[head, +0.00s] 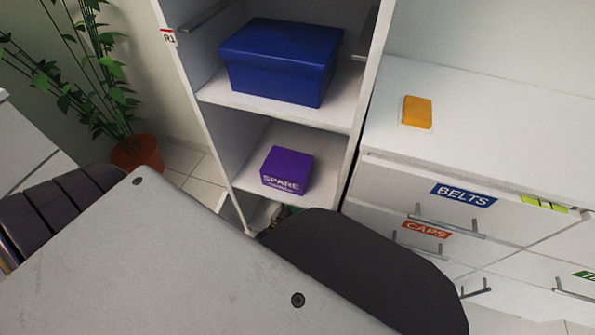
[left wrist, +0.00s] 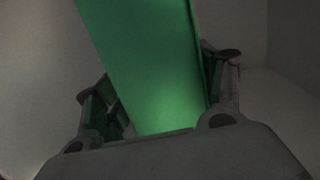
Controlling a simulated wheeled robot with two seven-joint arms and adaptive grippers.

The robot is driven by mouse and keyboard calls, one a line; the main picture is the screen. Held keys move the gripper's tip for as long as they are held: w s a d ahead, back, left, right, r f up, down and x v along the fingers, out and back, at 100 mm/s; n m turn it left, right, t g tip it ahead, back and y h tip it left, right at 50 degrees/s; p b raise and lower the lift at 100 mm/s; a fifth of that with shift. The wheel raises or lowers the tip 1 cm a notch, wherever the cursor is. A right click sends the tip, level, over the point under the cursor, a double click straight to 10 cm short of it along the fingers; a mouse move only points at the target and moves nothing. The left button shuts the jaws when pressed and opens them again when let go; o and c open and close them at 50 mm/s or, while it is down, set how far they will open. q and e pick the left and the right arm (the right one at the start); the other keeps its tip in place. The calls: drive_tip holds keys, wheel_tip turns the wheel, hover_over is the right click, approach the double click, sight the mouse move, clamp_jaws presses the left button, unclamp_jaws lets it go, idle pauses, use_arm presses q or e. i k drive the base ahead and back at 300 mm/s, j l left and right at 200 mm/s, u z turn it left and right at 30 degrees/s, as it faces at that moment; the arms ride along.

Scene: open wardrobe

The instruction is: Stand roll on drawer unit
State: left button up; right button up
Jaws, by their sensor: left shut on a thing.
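In the left wrist view, my left gripper (left wrist: 157,88) is shut on a long, smooth green thing that looks like the roll (left wrist: 150,55). It runs up out of the picture, tilted, between the two fingers, so its far end is hidden. The white drawer unit (head: 490,112) stands at the right of the head view, with drawers labelled BELTS and CAPS. Its top carries an orange block (head: 417,112) on a pale square near the left side. My right gripper is not in view.
An open wardrobe section holds a blue box (head: 282,62) on one shelf and a purple SPARE box (head: 287,170) below. A potted plant (head: 137,152) stands at left. The drawer unit's top is clear right of the orange block. My own arm covers the lower foreground.

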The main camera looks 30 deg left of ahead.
sight(507, 139)
drive_tip(key=k, duration=1)
